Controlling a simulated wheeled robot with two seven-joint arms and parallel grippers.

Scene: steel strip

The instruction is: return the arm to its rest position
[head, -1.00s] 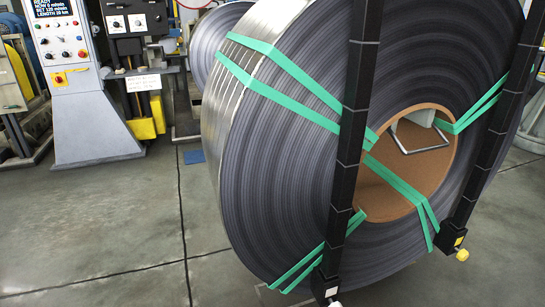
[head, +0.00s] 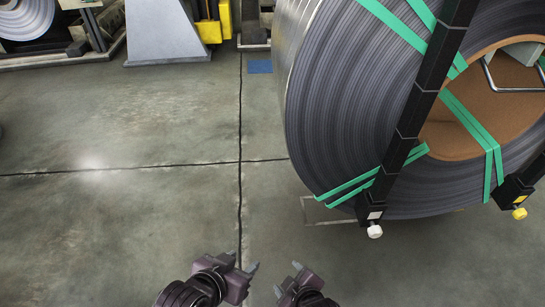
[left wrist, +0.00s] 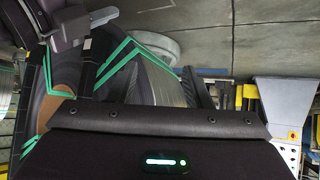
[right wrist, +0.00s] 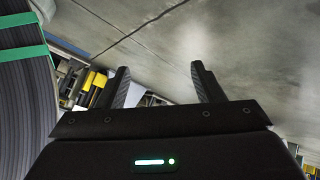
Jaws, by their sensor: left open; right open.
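My left gripper (head: 243,262) and my right gripper (head: 288,279) are both low in the head view, side by side above the bare concrete floor, with a small gap between them. Both are open. In the right wrist view the two fingers of my right gripper (right wrist: 163,85) stand apart with nothing between them. In the left wrist view the fingers are dark and hard to make out against the coil behind; I see nothing held there. Most of both arms is outside the head view.
A large steel strip coil (head: 335,110) with green straps (head: 395,32) stands at the right. Black upright posts (head: 418,100) with white and yellow knobs are in front of it. A grey machine base (head: 165,35) is at the back. The floor (head: 110,220) at the left is clear.

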